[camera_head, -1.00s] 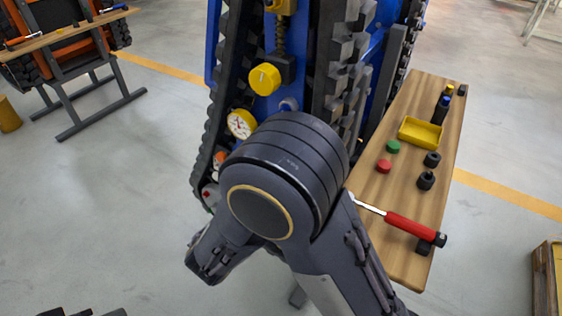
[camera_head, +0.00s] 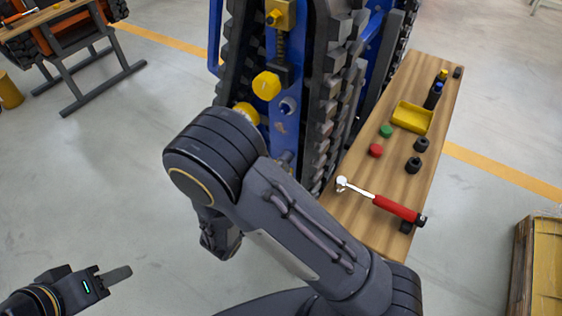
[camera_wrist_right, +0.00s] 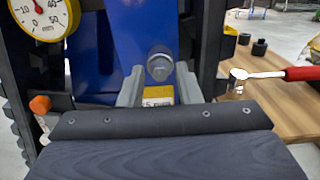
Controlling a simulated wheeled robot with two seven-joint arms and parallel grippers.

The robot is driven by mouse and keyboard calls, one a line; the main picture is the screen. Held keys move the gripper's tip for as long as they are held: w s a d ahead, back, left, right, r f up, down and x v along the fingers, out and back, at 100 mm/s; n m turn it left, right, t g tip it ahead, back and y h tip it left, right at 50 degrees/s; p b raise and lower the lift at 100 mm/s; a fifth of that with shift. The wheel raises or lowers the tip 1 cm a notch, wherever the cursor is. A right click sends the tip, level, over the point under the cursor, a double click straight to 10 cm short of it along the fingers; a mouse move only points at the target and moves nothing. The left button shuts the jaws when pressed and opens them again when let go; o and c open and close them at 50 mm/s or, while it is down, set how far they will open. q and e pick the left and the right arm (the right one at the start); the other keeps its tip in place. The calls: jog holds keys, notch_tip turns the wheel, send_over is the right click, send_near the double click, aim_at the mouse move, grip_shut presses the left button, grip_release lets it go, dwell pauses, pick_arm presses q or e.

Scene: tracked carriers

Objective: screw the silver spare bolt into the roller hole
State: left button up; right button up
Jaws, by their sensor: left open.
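In the right wrist view a silver bolt head (camera_wrist_right: 160,67) with a round flange sits against the blue plate, beyond and between my right gripper's fingertips (camera_wrist_right: 159,75). The fingers stand apart, with visible gaps on both sides of the bolt head. In the head view the right gripper is hidden behind my right arm. A round hole (camera_head: 287,106) shows in the blue frame (camera_head: 279,130) of the tracked carrier; I cannot tell whether it is the roller hole. My left gripper (camera_head: 122,272) is at the lower left, open, empty, far from the carrier.
A wooden bench (camera_head: 395,150) at right holds a red-handled wrench (camera_head: 385,205), a yellow tray (camera_head: 412,117), red and green caps and black sockets. The carrier's track (camera_head: 325,110) stands close to my right arm.

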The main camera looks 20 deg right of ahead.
grip_shut()
jog(key=m+b, duration=0.9)
jog(key=b, duration=0.1)
jog(key=shift+m, duration=0.4)
jog(key=m+b, duration=0.9)
jog(key=b, duration=0.2)
jog(key=shift+m+b, duration=0.3)
jog(key=shift+b, duration=0.1)
